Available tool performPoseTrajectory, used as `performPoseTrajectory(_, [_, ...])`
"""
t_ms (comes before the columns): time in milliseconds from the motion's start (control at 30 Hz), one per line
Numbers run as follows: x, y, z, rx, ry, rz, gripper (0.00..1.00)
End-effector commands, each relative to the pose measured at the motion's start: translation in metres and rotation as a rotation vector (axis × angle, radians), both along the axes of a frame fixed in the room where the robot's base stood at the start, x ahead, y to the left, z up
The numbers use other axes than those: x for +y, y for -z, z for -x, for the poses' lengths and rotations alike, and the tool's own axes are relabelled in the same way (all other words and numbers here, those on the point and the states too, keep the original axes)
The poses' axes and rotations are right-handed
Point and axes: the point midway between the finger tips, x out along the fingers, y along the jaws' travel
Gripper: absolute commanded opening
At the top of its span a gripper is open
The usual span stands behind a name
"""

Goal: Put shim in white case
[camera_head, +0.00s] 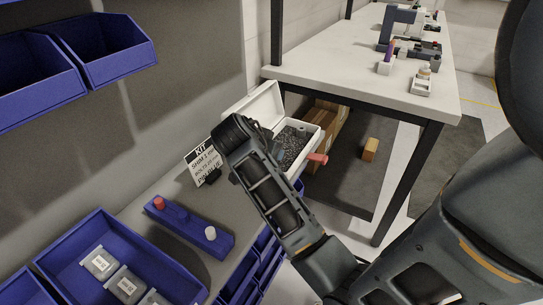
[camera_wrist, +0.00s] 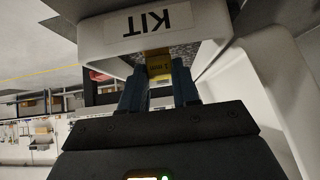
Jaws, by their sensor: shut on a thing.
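The white case (camera_head: 264,113) stands open on the grey bench, with its lid raised and dark grey speckled lining inside. In the wrist view the case (camera_wrist: 215,27) shows upside down with a KIT label, close in front of my gripper. My gripper (camera_wrist: 158,78) is shut on a small yellow shim (camera_wrist: 158,64) with dark marking, held between its blue fingers. The shim is at the case opening, in front of the speckled lining. I cannot tell whether it touches the lining. In the head view my arm hides the fingers and shim.
A KIT card (camera_head: 203,162) stands left of the case. A blue rack (camera_head: 189,226) holds a red piece (camera_head: 159,203) and a white piece (camera_head: 210,233). A blue bin (camera_head: 170,263) holds grey labelled boxes. A white table (camera_head: 345,72) stands behind. A red part (camera_head: 318,158) sticks out at the case's right.

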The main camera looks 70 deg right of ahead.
Motion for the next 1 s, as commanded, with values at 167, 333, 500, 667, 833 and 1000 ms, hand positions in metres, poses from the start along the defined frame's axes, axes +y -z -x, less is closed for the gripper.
performPoseTrajectory(167, [0.0, 0.016, 0.0, 0.0, 0.001, -0.001, 0.02])
performPoseTrajectory(333, [0.0, 0.016, 0.0, -0.001, 0.001, -0.001, 0.02])
performPoseTrajectory(500, [0.0, 0.019, 0.0, 0.0, 0.0, -0.001, 0.32])
performPoseTrajectory(667, [0.0, 0.018, 0.0, 0.0, 0.0, -0.001, 0.48])
performPoseTrajectory(833, [0.0, 0.018, 0.0, 0.0, 0.0, -0.001, 0.56])
performPoseTrajectory(1000, [0.0, 0.017, 0.0, 0.0, 0.0, -0.001, 0.56])
